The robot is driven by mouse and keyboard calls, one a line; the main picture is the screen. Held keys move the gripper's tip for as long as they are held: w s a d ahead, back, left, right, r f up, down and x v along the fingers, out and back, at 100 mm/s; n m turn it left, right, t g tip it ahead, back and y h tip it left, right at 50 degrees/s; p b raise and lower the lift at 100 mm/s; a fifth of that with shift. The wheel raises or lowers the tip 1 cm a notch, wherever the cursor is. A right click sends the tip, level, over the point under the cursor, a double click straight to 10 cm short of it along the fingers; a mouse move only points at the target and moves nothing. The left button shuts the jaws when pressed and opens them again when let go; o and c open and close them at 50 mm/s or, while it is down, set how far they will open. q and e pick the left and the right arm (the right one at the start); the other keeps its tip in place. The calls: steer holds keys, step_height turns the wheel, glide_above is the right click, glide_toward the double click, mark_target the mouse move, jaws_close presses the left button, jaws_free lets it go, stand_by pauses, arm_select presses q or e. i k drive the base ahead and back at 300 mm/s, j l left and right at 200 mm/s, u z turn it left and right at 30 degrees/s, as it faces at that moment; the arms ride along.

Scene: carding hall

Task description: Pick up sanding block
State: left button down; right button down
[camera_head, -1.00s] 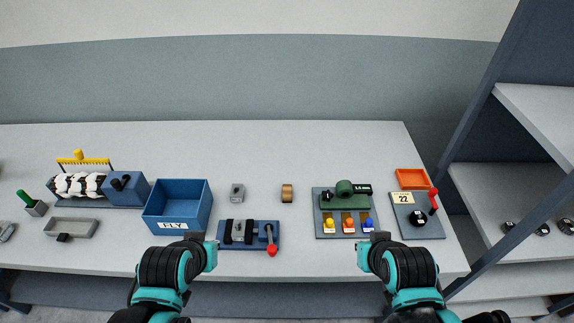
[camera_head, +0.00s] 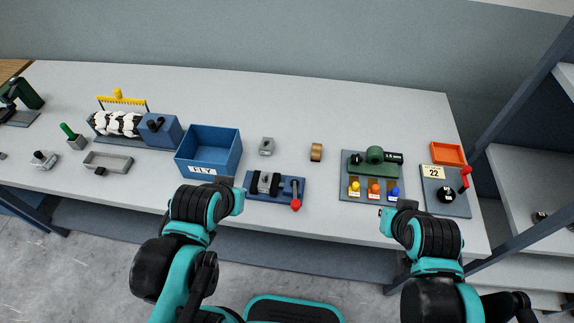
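A small brown block (camera_head: 316,152) stands alone on the table, right of centre; it looks most like the sanding block, but it is too small to be sure. A small grey metal piece (camera_head: 266,146) lies to its left. My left gripper (camera_head: 234,192) is near the table's front edge, in front of the blue bin and apart from the block. My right gripper (camera_head: 394,216) is at the front edge, below the green device's board. Neither visibly holds anything. Their fingers are small and seen from behind, so their opening is unclear.
A blue bin (camera_head: 183,166) marked FLY, a clamp board (camera_head: 252,190) with a red-knobbed lever, a green device's board (camera_head: 348,190) and an orange tray (camera_head: 448,147) stand on the white table (camera_head: 330,100). The table behind the block is clear. Shelving (camera_head: 520,180) stands at right.

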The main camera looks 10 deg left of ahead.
mark_target(317, 148)
steer(key=z, duration=0.4)
steer(key=j+z, duration=0.4)
steer(key=k+j+z, duration=0.1)
steer(key=j+z, duration=0.15)
steer(key=z, duration=0.2)
steer(key=k+j+z, duration=0.1)
steer(key=j+z, duration=0.3)
steer(key=l, duration=0.1)
